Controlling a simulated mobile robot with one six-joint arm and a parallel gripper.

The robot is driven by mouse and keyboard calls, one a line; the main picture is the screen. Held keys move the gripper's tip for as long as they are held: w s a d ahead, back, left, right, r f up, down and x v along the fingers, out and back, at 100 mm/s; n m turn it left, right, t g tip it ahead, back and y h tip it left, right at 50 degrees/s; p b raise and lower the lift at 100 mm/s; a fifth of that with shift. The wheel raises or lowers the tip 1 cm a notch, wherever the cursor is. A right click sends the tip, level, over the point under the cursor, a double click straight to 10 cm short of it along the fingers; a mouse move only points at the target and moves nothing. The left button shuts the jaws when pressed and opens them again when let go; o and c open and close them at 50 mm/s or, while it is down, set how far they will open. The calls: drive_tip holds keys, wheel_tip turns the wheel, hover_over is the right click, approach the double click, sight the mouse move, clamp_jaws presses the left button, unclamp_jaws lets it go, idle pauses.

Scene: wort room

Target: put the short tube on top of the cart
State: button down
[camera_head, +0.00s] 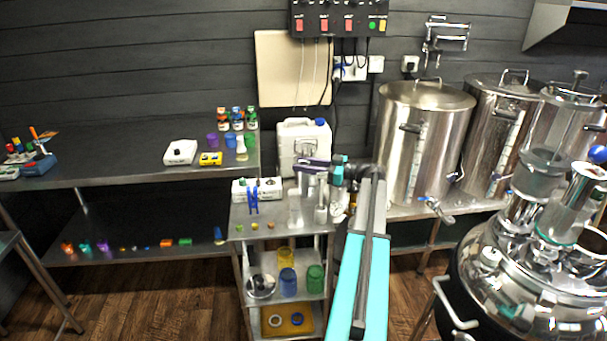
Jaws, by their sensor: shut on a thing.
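My gripper (309,165), with dark purplish fingers, is over the right back part of the cart top. It is shut on what looks like the short tube (309,184), a shiny steel cylinder hanging upright below the fingers. Its lower end overlaps other steel pieces (321,214) on the cart, so I cannot tell whether it touches the top.
A white box (268,187), a blue stand (253,200) and several small coloured pieces sit on the cart top. A white canister (303,148) stands behind. Steel kettles (424,140) and a shiny vessel (540,265) are right. The cart top's front is mostly clear.

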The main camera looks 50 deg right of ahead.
drive_tip(key=shift+f+p, duration=0.35)
drive_tip(key=shift+f, duration=1.55)
drive_tip(key=c, duration=1.2)
unclamp_jaws()
drive_tip(key=shift+r, duration=0.25)
drive_tip(key=shift+b+v, duration=1.05)
drive_tip(key=shift+v, duration=2.7)
drive_tip(key=shift+f, duration=0.1)
